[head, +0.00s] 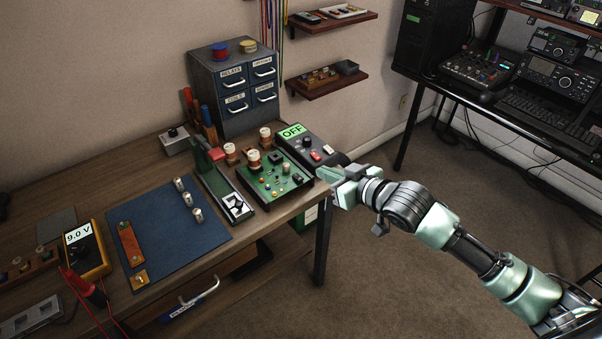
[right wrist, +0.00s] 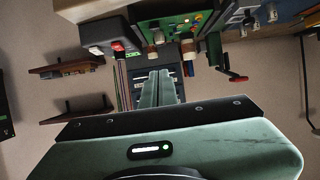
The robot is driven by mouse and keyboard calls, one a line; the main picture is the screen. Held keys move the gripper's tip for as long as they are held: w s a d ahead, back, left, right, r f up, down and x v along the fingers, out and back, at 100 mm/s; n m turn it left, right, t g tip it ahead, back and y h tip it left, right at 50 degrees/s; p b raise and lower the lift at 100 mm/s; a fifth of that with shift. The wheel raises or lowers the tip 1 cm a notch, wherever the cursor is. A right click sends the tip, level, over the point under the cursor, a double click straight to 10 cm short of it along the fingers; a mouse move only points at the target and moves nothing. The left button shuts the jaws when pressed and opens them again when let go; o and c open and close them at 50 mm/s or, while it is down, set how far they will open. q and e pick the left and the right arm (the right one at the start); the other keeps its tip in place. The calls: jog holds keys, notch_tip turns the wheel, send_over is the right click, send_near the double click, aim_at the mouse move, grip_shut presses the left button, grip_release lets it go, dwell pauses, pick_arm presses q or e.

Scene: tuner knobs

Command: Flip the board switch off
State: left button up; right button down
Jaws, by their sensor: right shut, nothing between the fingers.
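A green circuit board (head: 272,178) in a dark frame lies near the right end of the workbench, with cream-topped coils and small dark parts on it. I cannot make out its switch lever clearly. Beside it is a black box (head: 308,147) with a lit green display (head: 292,131) reading OFF, a dark knob, and a red and a white button. My right gripper (head: 324,174) is shut and empty, by the bench's right edge near the board and box. My left gripper is out of view.
A grey drawer cabinet (head: 233,88) is behind. A blue mat (head: 170,232) and yellow meter (head: 92,252) are farther left. Wall shelves (head: 325,82) hang above the box.

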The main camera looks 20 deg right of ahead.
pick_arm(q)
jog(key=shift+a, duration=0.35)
pick_arm(e)
jog(key=p, duration=0.1)
send_over(298, 177)
jog(key=s, duration=0.2)
notch_tip(298, 177, down, 4)
jog(key=shift+d+f, duration=0.25)
jog(key=shift+f, duration=0.35)
jog(key=shift+d+f, duration=0.2)
jog(key=shift+f, duration=0.35)
jog(key=shift+s+f, duration=0.2)
jog(key=shift+f, duration=0.55)
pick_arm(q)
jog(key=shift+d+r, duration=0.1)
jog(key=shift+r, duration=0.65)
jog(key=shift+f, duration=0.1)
pick_arm(e)
jog(key=shift+f, duration=0.1)
